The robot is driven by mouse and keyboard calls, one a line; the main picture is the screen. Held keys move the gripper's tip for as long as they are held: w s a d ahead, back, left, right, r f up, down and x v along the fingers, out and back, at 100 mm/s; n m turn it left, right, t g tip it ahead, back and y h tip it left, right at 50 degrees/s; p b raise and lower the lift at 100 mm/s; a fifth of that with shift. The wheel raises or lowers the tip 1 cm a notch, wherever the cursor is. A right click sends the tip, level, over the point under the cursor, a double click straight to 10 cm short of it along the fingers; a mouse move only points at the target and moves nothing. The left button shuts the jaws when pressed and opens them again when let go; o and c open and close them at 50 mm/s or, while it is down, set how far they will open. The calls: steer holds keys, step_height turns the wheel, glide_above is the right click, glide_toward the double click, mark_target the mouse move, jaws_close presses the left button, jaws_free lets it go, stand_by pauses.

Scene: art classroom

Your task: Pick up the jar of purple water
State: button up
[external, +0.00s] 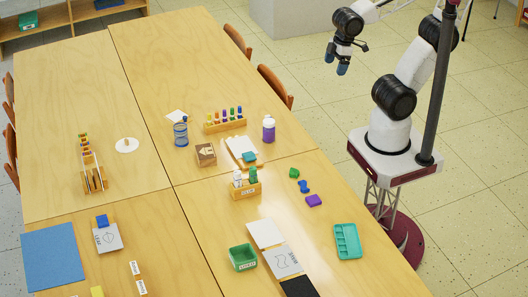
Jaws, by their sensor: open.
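The jar of purple water (268,130) stands upright on the wooden table, near its right edge, with a pale lid or rim on top. My gripper (343,67) is open and empty, its blue fingertips pointing down. In the picture it is up and to the right of the jar, beyond the table's right edge and well apart from it.
A jar with blue bands (181,134) stands left of the purple jar. A wooden rack of coloured pieces (224,120), a white pad with a teal item (242,151) and a small wooden box (206,154) are nearby. Chairs (275,87) line the far right edge.

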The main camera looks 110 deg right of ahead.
steer(key=w+d+f+n+g+h, duration=0.3)
steer(key=w+d+f+n+h, duration=0.25)
steer(key=f, duration=0.45)
steer(key=n+t+h, duration=0.4)
steer(key=n+h, duration=0.3)
steer(key=n, duration=0.5)
glide_above(275, 132)
steer(key=s+a, duration=0.1)
steer(key=s, duration=0.4)
step_height(275, 132, down, 14)
steer(key=w+a+f+n+t, duration=0.1)
steer(key=f+n, duration=0.1)
steer(key=f, duration=0.1)
steer(key=w+f+n+t+y, duration=0.1)
steer(key=f+n, duration=0.1)
steer(key=n, duration=0.1)
steer(key=w+a+f+n+t, duration=0.1)
steer(key=f+n+t, duration=0.1)
steer(key=f, duration=0.1)
steer(key=shift+a+f+n+y, duration=0.25)
steer(key=shift+a+f+n, duration=0.1)
steer(key=shift+x, duration=1.25)
steer(key=shift+d, duration=0.1)
